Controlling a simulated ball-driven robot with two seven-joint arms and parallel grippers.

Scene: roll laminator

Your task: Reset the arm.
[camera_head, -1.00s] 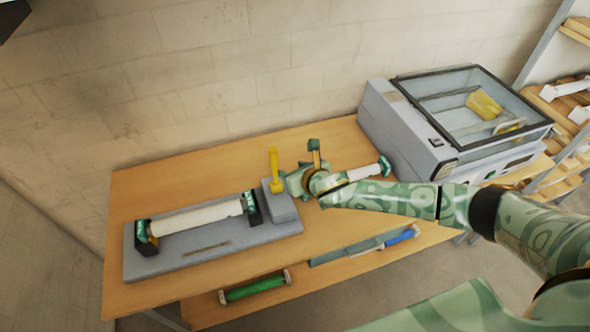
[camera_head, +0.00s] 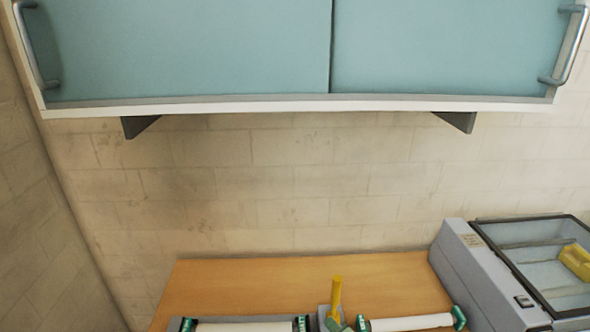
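Neither gripper shows clearly in the head view. A small green shape at the bottom edge, beside the yellow lever (camera_head: 337,296), may be part of my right arm, but I cannot tell. No gripper fingers can be made out. The yellow lever stands upright on a grey block. A white roller (camera_head: 245,327) with green end pieces shows at the bottom edge, on the grey base. A second white roller (camera_head: 410,322) with green ends lies to the right of the lever.
A wall cabinet (camera_head: 190,50) with teal sliding doors and metal handles fills the top. Dark brackets sit under it. The wooden table (camera_head: 270,272) has a bare strip along the wall. The grey laminator (camera_head: 470,275) with a clear lid stands at the right.

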